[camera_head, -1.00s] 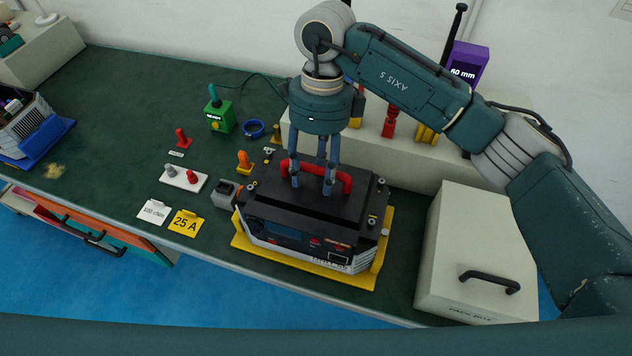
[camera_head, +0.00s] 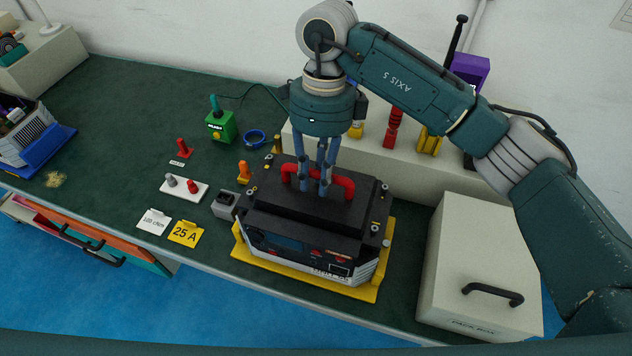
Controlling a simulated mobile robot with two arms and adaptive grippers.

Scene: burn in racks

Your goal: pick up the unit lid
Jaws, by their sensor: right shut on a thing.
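The unit lid (camera_head: 270,197) is the black top of the boxy unit (camera_head: 290,250), with a red handle (camera_head: 346,187) across it. The unit stands in a yellow tray (camera_head: 375,288) on the green bench. My right gripper (camera_head: 318,186) points down from above, its blue-grey fingers shut on the red handle near its middle. The fingers hide part of the handle. I cannot tell whether the lid is raised off the unit. My left gripper is not in view.
A pale box with a black handle (camera_head: 492,293) stands close on the right. A pale ledge (camera_head: 400,172) with coloured parts runs behind.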

